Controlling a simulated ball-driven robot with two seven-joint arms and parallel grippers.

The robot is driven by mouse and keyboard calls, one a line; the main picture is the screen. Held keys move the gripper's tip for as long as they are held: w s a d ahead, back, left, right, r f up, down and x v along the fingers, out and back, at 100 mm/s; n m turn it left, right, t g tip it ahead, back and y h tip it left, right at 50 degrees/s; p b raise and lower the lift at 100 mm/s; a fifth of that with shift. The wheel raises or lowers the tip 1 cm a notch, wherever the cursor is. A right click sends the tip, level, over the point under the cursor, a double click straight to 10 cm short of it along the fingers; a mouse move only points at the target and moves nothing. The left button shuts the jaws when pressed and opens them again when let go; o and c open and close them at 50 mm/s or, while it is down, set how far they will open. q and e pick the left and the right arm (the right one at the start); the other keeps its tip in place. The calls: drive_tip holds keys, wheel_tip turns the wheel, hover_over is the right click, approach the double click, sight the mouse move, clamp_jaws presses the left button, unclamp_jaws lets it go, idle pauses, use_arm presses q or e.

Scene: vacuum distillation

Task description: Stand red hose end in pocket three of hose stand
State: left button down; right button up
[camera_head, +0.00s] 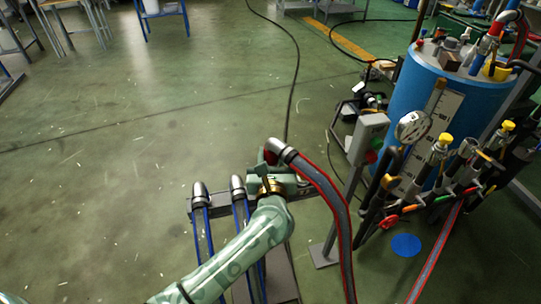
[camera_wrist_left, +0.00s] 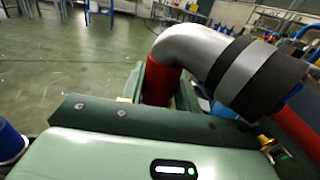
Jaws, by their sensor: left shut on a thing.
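The red hose (camera_head: 336,205) has a silver elbow end (camera_head: 281,151) with a red collar. My left gripper (camera_head: 272,181) is shut on this end at the right part of the hose stand (camera_head: 222,207). In the left wrist view, the red collar (camera_wrist_left: 160,84) points down between the green fingers, below the silver elbow (camera_wrist_left: 195,48). Two blue hoses with silver ends, a left one (camera_head: 200,189) and a middle one (camera_head: 237,183), stand in the hose stand. My gripper hides the third pocket, so I cannot tell whether the red end is inside it. My right gripper is out of view.
A grey post with a box (camera_head: 368,135) stands just right of the red hose. A blue tank (camera_head: 430,98) and a valve manifold with a gauge (camera_head: 412,127) fill the right side. A black cable (camera_head: 294,85) crosses the floor. Open floor lies to the left.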

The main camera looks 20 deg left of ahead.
use_arm(q)
drive_tip(key=shift+f+b, duration=0.3)
drive_tip(key=shift+f, duration=0.05)
wheel_tip(320, 180, down, 4)
drive_tip(key=b, duration=0.2)
drive_tip(key=shift+r+b, duration=0.15)
drive_tip(key=shift+b, duration=0.25)
drive_tip(key=shift+f+b, duration=0.55)
drive_tip(key=shift+f, duration=0.1)
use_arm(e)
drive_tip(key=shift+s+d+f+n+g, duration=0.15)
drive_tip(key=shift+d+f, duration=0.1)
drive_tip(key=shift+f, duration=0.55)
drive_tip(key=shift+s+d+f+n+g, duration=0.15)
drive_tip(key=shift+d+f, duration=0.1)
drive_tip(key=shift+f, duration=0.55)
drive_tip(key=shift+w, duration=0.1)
use_arm(q)
drive_tip(key=shift+f, duration=0.1)
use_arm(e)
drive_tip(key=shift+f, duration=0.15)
